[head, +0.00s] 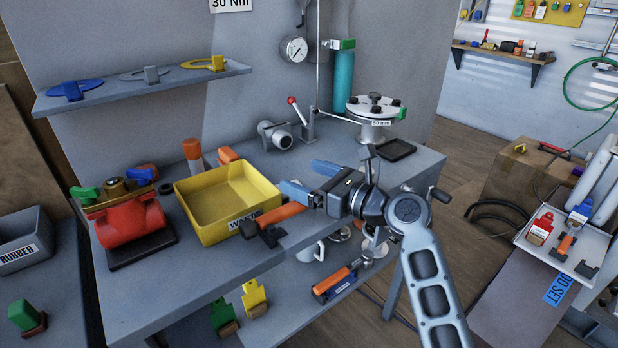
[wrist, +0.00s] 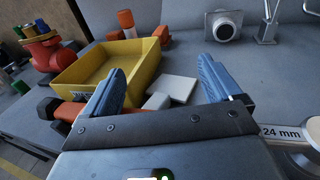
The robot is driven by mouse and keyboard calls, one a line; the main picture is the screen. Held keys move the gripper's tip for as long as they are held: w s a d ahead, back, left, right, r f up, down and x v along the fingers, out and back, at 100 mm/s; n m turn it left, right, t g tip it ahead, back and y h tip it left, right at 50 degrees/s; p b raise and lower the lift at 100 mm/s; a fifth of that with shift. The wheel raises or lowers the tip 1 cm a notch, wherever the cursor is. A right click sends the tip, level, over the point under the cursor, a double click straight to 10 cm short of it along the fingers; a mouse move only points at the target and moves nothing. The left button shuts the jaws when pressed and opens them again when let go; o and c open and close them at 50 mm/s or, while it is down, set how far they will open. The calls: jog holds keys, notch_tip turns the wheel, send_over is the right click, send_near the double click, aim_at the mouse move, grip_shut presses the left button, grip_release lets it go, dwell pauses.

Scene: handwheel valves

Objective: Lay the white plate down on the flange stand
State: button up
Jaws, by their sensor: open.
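The flange stand (head: 370,134) is at the back right of the bench in the head view. A round white plate (head: 361,107) lies level on top of it, with dark knobs on and around it and a green piece at its right edge. Part of a round, pale labelled stand shows at the right edge of the wrist view (wrist: 303,156). My gripper (head: 306,177) is open and empty over the bench, left of and nearer than the stand, apart from the plate. In the wrist view its blue fingers (wrist: 165,85) are spread, with a pale flat block (wrist: 176,88) beyond them.
A yellow waste bin (head: 225,203) stands left of my gripper, with an orange-handled tool (head: 281,215) in front. A red valve body (head: 128,222) is farther left. A lever (head: 299,111) and grey cylinder (head: 279,137) stand behind. A black tray (head: 397,150) lies beside the stand.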

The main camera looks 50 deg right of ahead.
notch_tip(320, 180, up, 7)
jog(key=p, duration=0.8)
jog(key=shift+p, duration=0.3)
